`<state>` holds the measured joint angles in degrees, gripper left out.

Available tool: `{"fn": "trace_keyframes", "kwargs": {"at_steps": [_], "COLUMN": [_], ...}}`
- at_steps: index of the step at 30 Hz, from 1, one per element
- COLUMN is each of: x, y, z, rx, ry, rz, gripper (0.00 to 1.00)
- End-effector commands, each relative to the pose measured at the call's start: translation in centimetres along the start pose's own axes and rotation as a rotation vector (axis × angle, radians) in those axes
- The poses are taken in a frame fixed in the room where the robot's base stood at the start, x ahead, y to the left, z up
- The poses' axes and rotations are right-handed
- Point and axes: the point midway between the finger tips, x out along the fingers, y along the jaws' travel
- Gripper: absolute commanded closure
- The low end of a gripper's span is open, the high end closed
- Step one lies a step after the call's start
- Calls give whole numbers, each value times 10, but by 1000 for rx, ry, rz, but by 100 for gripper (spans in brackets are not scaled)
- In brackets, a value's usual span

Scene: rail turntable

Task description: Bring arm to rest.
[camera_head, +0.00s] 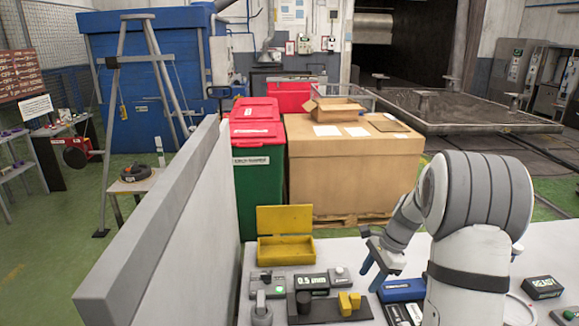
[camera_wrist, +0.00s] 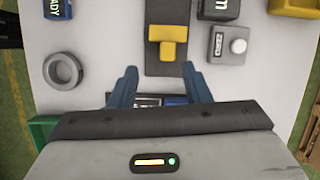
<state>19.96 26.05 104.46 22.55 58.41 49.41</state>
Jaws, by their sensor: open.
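My gripper (camera_head: 373,275) hangs over the white table at the lower right of the head view, with its blue fingers pointing down. In the wrist view its two blue fingers (camera_wrist: 160,85) stand apart with nothing held between them. A blue case (camera_head: 402,290) is beside the gripper in the head view. A dark plate with a yellow block (camera_wrist: 167,42) lies ahead of the fingers in the wrist view. My arm is bent, its thick grey elbow high at the right and its forearm reaching down to the left.
A display reading 0.5 mm (camera_head: 312,282), an open yellow box (camera_head: 285,250) and a black READY box (camera_head: 543,287) are on the table. A tall grey panel (camera_head: 155,225) borders its left side. A grey ring (camera_wrist: 62,70) lies left of the fingers.

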Motion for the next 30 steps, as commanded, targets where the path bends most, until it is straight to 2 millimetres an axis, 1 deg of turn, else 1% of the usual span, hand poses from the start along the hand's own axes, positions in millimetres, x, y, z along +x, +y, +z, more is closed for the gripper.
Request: {"fn": "trace_keyframes", "kwargs": {"at_steps": [1, 5, 6, 11, 15, 18, 21, 24, 27, 30], "x": [-13, -38, -45, -66, -79, -84, -86, -85, -84, -83], "y": [7, 33, 42, 82, 121, 150, 177, 200, 215, 224], "z": [17, 55, 66, 106, 134, 149, 161, 168, 171, 171], "rx": [-73, -288, -357, -626, -857, -1022, -1176, -1306, -1400, -1455], "ry": [24, 92, 113, 198, 273, 329, 383, 430, 465, 486], "rz": [-5, -7, -6, 2, 14, 27, 42, 57, 69, 79], "gripper": [56, 56, 56, 56, 56, 56, 56, 56, 56, 56]}}
